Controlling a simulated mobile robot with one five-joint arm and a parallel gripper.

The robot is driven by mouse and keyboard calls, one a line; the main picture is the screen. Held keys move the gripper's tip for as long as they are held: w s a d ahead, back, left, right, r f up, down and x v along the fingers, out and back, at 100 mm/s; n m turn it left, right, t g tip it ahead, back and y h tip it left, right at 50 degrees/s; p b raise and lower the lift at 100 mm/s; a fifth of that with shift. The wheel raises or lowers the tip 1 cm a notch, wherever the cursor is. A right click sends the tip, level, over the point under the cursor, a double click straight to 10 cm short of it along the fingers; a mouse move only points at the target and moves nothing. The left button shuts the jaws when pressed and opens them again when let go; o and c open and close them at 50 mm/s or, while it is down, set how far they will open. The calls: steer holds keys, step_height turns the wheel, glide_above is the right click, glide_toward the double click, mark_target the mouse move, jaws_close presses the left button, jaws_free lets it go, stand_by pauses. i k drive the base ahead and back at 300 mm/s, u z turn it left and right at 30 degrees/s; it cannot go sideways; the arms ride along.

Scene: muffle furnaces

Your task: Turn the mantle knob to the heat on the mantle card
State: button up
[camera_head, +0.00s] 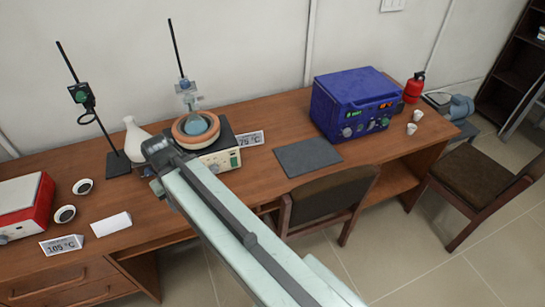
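The heating mantle (214,145) stands on the wooden desk, left of the middle. It has a terracotta-coloured round bowl with a glass flask (194,124) in it. Its pale front panel (222,160) shows at the right; its left part is hidden behind my arm, and I cannot make out the mantle knob. The mantle card (249,139) stands at the right of the mantle and seems to read 75 °C. The end of my arm (158,150) is in front of the mantle's left side. My gripper's fingers cannot be made out there.
A blue furnace (352,103) with knobs and a dark mat (307,156) are to the right. A red-and-white device (22,207), a 105 °C card (62,245) and dark-filled dishes are left. Two rod stands rise behind. A chair (328,200) is at the desk front.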

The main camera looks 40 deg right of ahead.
mark_target(213, 168)
steer(key=k, duration=1.35)
steer(key=z, duration=0.8)
steer(key=i, duration=1.05)
steer(key=u, duration=1.3)
steer(key=k, duration=0.45)
steer(key=u, duration=0.7)
